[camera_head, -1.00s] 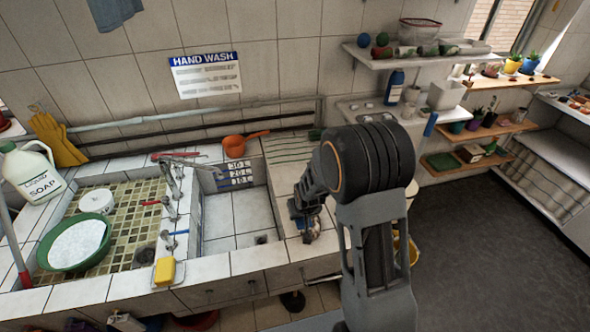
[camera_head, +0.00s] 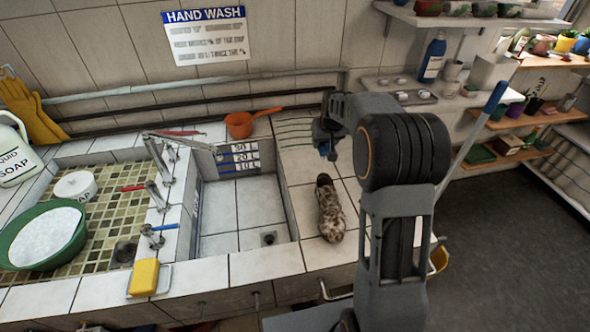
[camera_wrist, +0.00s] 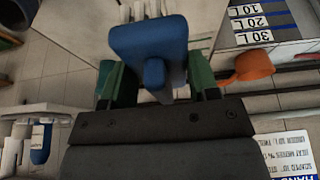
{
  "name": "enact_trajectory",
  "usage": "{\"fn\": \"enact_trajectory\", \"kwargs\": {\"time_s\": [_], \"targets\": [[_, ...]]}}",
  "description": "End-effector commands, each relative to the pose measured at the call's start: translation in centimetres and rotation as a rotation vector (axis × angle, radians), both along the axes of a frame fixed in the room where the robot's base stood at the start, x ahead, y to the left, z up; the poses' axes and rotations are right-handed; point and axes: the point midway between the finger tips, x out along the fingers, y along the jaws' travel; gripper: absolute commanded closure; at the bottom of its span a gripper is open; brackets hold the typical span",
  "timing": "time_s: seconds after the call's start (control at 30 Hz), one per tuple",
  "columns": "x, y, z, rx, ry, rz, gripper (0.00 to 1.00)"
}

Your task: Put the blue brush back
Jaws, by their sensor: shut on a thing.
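The blue brush (camera_wrist: 150,42) is held between the green fingers of my gripper (camera_wrist: 156,78) in the wrist view. In the head view my gripper (camera_head: 323,142) is above the back part of the counter, right of the basin, with a bit of blue showing at its tip. Most of the brush is hidden there by the gripper and arm. A mottled brown and white shoe-like item (camera_head: 330,212) lies on the tiled counter in front of my gripper. Whether the brush touches the counter cannot be told.
A grooved counter strip (camera_head: 295,130) lies just left of my gripper. An orange pan (camera_head: 240,124) sits behind the basin (camera_head: 240,210). A tray (camera_head: 408,97) and a blue bottle (camera_head: 432,60) stand at the back right. A blue-tipped pole (camera_head: 495,95) leans right of my arm.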

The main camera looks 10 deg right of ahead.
Motion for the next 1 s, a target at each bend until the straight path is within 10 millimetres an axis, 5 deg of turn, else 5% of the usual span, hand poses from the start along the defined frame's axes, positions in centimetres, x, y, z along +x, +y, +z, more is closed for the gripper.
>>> {"fn": "enact_trajectory", "kwargs": {"time_s": [0.17, 0.37, 0.6, 1.0], "targets": [[0.8, -0.9, 0.3, 0.004, -0.003, 0.006, 0.67], [3.4, 0.7, -0.4, 0.005, 0.002, 0.013, 0.67], [8.3, 4.3, -3.1, 0.005, 0.002, 0.013, 0.67], [11.6, 6.5, -8.1, 0.004, -0.001, 0.008, 0.67]]}}
